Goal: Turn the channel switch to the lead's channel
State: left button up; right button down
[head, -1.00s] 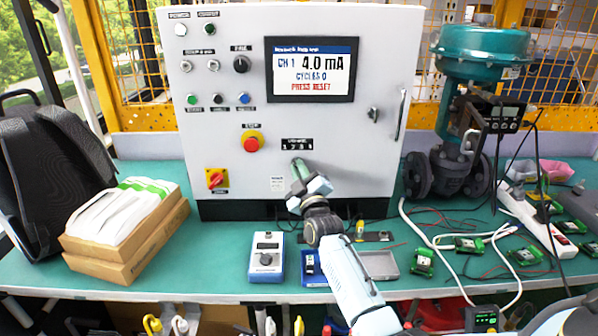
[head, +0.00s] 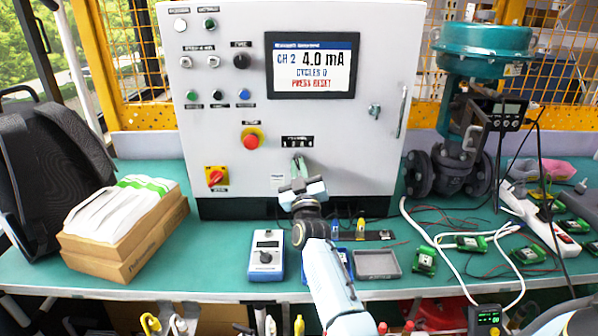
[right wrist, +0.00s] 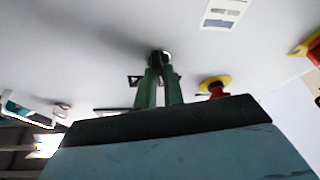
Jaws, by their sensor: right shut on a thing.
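The channel switch sits low on the white control panel (head: 350,165), under a small black numbered label (head: 297,142). In the head view my right gripper (head: 299,166) covers it. In the right wrist view the dark round switch knob (right wrist: 158,58) is between the tips of my green fingers (right wrist: 158,75), which are shut on it. The panel's screen (head: 312,67) reads "CH 2 4.0 mA", "CYCLES 0" and a red "PRESS RESET". My left gripper is not in view.
A red emergency button (head: 251,141) and a red-yellow rotary switch (head: 216,178) are left of the channel switch. A blue calibrator box (head: 267,256) and a grey tray (head: 377,264) lie on the green bench. A teal valve (head: 484,45) stands at right.

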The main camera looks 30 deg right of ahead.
jog(key=m+h, duration=0.1)
jog(key=m, duration=0.1)
jog(key=m+g+h, duration=0.1)
jog(key=m, duration=0.2)
jog(key=shift+w+a+m+h, duration=0.1)
jog(key=shift+m+h, duration=0.2)
jog(key=shift+h, duration=0.1)
jog(key=m+g+h, duration=0.1)
jog(key=m, duration=0.1)
jog(key=m+g+h, duration=0.1)
jog(key=m, duration=0.2)
jog(key=shift+a, duration=0.1)
jog(key=m+g+h, duration=0.1)
jog(key=m, duration=0.2)
jog(key=shift+m, duration=0.4)
jog(key=shift+m+g+h, duration=0.4)
jog(key=shift+m+g, duration=0.5)
jog(key=shift+m, duration=0.6)
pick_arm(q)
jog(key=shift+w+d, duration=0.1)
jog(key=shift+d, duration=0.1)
pick_arm(e)
jog(key=shift+m, duration=0.3)
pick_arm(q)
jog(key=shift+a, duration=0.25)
pick_arm(e)
jog(key=c, duration=1.5)
grip_release()
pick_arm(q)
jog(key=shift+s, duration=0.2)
